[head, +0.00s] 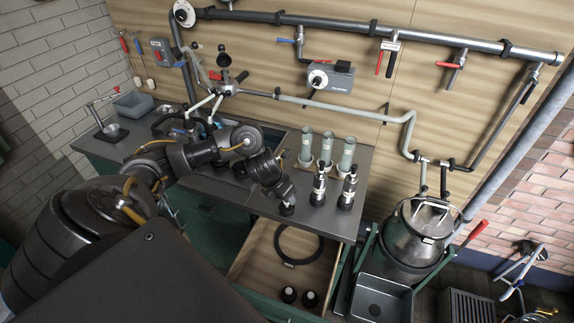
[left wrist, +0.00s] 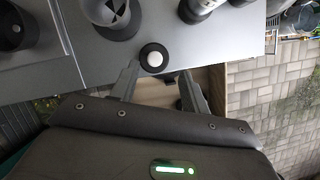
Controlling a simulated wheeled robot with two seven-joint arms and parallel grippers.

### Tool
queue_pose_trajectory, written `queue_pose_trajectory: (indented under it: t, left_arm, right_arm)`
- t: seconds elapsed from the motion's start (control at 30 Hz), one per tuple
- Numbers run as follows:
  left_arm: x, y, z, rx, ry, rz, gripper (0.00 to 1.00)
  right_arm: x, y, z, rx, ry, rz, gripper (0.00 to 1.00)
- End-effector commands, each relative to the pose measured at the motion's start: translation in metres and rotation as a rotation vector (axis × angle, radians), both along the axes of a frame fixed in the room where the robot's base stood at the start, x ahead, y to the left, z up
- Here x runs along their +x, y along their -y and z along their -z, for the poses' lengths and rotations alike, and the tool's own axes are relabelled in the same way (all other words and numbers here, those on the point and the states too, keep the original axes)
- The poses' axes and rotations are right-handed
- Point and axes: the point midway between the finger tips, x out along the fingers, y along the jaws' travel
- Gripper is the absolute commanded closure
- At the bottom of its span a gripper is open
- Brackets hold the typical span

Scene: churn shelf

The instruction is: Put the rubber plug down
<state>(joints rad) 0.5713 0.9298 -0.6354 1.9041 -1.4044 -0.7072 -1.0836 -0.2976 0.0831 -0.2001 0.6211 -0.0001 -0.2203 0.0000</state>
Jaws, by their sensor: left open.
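The rubber plug (head: 287,209) is a small black round piece at the front edge of the grey counter, just below my left gripper (head: 284,194). In the left wrist view the plug (left wrist: 152,58) shows a pale round top and a black rim, and it appears to rest on the counter by its edge. My left gripper (left wrist: 158,75) is open, with its two fingers spread on either side just short of the plug. No contact shows between fingers and plug. My right gripper is not in view.
Two black-and-silver bottle-like parts (head: 319,186) stand close right of the plug, with several pale cylinders (head: 326,150) behind. Below, an open wooden drawer (head: 257,250) holds a black ring (head: 319,249) and two black round pieces (head: 309,299). A steel churn (head: 418,235) stands at the right.

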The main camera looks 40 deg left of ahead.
Motion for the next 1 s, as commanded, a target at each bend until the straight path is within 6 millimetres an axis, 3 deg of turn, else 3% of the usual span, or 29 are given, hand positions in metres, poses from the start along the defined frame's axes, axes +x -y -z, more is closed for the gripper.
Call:
queue_pose_trajectory:
  t: [0.4,0.7,1.0]
  left_arm:
    - [0.016,-0.006,0.045,-0.002,-0.001,-0.002,0.54]
    - [0.018,-0.007,0.048,0.000,0.001,-0.001,0.55]
    - [0.018,-0.007,0.048,0.000,0.001,-0.001,0.94]
  right_arm:
    - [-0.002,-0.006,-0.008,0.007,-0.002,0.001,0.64]
    - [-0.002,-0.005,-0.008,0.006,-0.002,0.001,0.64]
    - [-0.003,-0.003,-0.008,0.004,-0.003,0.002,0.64]
